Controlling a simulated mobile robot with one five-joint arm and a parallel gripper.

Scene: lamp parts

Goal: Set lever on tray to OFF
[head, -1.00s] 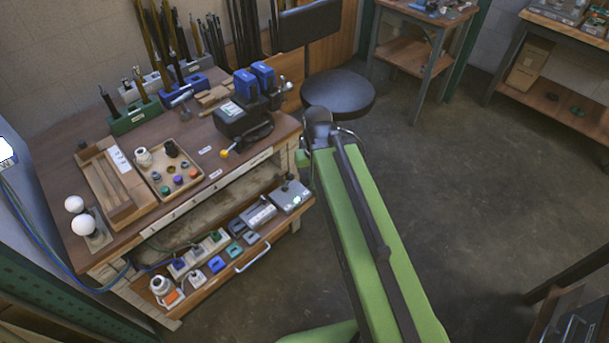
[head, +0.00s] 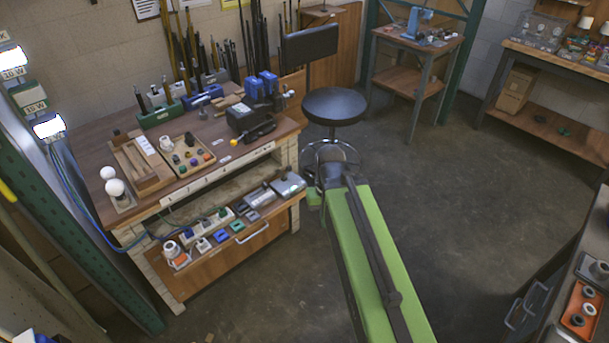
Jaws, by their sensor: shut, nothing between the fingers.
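A wooden tray (head: 210,163) with several coloured round parts lies on the workbench top (head: 100,155) at the left. No lever can be made out on it. The bench's lower pull-out tray (head: 255,232) carries a row of small blocks and grey boxes. One grey box (head: 289,186) at its right end has a small dark upright piece, too small to tell whether it is a lever or how it is set. My green arm runs up the picture from the bottom, right of the bench. My gripper does not show.
A black stool (head: 334,105) stands close behind the arm's far end. Two white bulbs (head: 115,187) stand at the bench's left edge. Another counter with an orange tray (head: 580,308) is at the lower right. The floor (head: 460,190) between is clear.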

